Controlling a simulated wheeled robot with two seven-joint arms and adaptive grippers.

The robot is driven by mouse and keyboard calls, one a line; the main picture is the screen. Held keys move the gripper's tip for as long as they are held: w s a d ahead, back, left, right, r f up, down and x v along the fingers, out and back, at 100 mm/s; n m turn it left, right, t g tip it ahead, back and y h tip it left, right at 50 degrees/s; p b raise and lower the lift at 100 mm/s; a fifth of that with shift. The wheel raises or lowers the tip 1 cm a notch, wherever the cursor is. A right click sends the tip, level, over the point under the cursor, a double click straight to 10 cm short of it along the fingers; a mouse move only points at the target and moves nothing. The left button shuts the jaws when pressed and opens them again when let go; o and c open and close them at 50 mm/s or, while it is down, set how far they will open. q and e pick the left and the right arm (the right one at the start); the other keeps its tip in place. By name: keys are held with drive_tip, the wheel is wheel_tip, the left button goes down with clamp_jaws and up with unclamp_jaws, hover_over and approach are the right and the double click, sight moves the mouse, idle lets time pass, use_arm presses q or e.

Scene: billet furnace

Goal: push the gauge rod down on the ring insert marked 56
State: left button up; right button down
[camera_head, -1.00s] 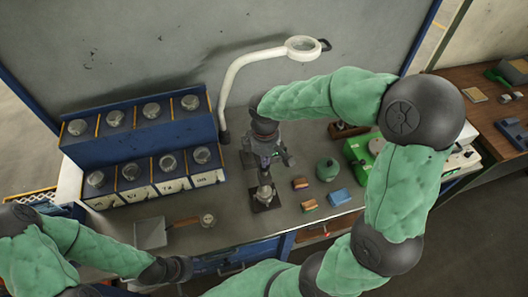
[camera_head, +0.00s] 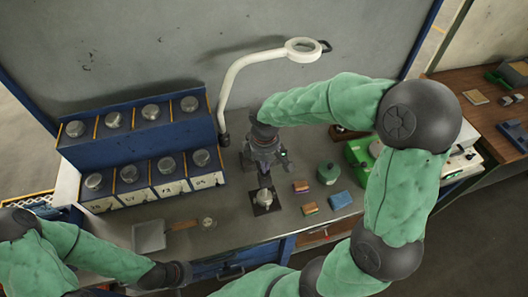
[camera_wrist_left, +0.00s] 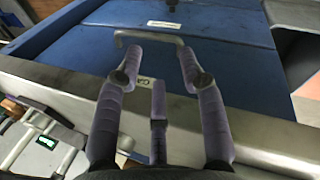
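A blue two-tier rack (camera_head: 134,141) at the left of the bench holds several round metal pieces, with white labels on its lower row. The labels are too small to read, so I cannot pick out the 56. A small metal piece (camera_head: 264,197) stands on a dark square plate (camera_head: 265,209) near the bench front. My right gripper (camera_head: 265,169) points down just above and behind it; its grip is unclear. I cannot make out a separate gauge rod. My left gripper (camera_head: 184,273) is at the bench's front edge. In the left wrist view, its fingers (camera_wrist_left: 156,66) are apart and empty.
A magnifier lamp (camera_head: 236,82) rises behind my right gripper. A drawer handle (camera_wrist_left: 148,34) shows beyond the left fingers.

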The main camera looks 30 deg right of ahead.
drive_tip(key=shift+r+p, duration=2.8)
drive_tip(key=shift+r, duration=0.75)
drive_tip(key=shift+f, duration=0.1)
